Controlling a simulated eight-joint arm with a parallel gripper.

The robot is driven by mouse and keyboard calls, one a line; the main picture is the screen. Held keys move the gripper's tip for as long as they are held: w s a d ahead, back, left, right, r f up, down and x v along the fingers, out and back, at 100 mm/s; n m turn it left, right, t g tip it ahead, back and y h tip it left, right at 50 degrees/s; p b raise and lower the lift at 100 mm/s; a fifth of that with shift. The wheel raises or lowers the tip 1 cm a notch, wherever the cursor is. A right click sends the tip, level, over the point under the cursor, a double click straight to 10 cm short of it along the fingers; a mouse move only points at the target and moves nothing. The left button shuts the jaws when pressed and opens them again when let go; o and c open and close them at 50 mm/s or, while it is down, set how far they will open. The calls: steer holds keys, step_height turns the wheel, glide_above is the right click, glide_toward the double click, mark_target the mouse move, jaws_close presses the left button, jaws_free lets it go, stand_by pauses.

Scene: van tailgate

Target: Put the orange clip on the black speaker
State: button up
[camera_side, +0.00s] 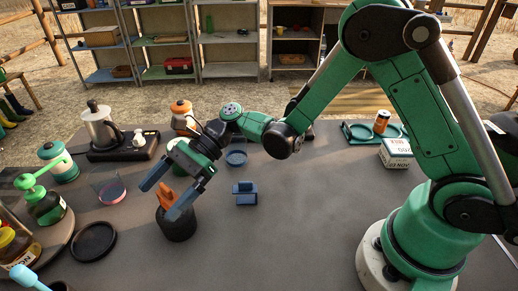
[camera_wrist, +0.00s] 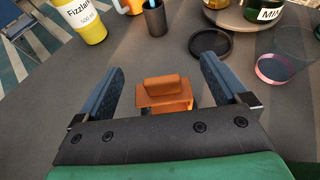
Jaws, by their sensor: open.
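The orange clip (camera_side: 167,195) appears at the top of the black speaker (camera_side: 177,226), a short dark cylinder on the table, in the side view. My gripper's tip partly covers the speaker's top, so I cannot tell exactly how the clip rests on it. My gripper (camera_side: 170,193) is open, with one finger on each side of the clip. In the wrist view the orange clip (camera_wrist: 164,93) lies between the two spread fingers of my gripper (camera_wrist: 165,82), with gaps on both sides. The speaker is not clearly visible there.
A black round dish (camera_side: 95,241) lies left of the speaker, and a blue clip-like block (camera_side: 245,193) to its right. Table right of the speaker is mostly clear.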

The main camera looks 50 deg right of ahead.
steer(key=s+d+r+n+t+h, duration=0.3)
steer(key=d+n+h, duration=0.3)
steer(key=d+n, duration=0.3)
steer(key=s+d+r+n+t+h, duration=0.3)
steer(key=s+d+n+t+h, duration=0.1)
steer(key=d+n+h, duration=0.3)
steer(key=d+n, duration=0.2)
steer(key=d, duration=0.1)
steer(key=shift+s+d, duration=0.2)
steer(key=shift+s, duration=0.05)
